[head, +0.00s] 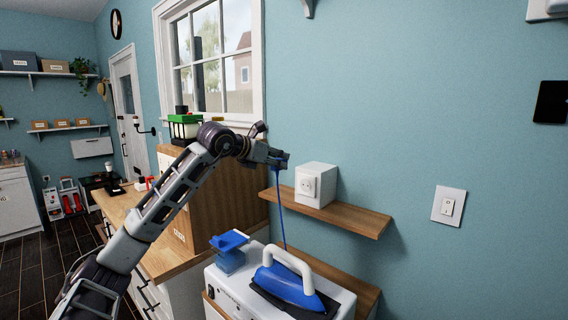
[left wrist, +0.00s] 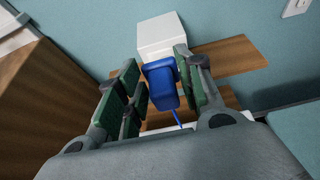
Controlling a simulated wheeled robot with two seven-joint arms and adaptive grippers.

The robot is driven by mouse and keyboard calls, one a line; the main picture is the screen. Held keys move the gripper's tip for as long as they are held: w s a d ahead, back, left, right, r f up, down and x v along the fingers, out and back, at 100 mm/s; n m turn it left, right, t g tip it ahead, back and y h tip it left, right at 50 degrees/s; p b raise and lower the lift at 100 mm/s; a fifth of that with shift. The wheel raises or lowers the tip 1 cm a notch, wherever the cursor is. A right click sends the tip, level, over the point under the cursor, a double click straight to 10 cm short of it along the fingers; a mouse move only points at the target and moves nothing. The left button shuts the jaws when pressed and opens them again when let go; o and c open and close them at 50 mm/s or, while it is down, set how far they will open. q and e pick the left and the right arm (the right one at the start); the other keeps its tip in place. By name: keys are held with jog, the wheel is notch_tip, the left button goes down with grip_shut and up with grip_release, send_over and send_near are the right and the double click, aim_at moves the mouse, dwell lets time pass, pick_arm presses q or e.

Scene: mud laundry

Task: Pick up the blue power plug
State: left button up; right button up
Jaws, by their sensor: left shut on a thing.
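The blue power plug (left wrist: 160,84) sits between the green-padded fingers of my left gripper (left wrist: 157,92) in the left wrist view, and the gripper is shut on it. In the head view my left gripper (head: 280,158) is raised just left of the white socket box (head: 316,185), and the plug is mostly hidden by the fingers. A blue cord (head: 281,215) hangs from the gripper down to the blue iron (head: 288,284). The socket box also shows in the left wrist view (left wrist: 162,36), just beyond the plug. My right gripper is not in view.
The socket box stands on a wooden wall shelf (head: 352,217). Below it, the iron rests on a white station (head: 238,292) beside a blue item (head: 230,250). A wooden crate (head: 205,215) stands on the counter to the left. The wall right of the shelf carries a light switch (head: 449,206).

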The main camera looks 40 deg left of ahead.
pick_arm(q)
jog(key=s+b, duration=0.3)
jog(key=s, duration=0.4)
jog(key=shift+a+b, duration=0.25)
jog(key=shift+b, duration=0.05)
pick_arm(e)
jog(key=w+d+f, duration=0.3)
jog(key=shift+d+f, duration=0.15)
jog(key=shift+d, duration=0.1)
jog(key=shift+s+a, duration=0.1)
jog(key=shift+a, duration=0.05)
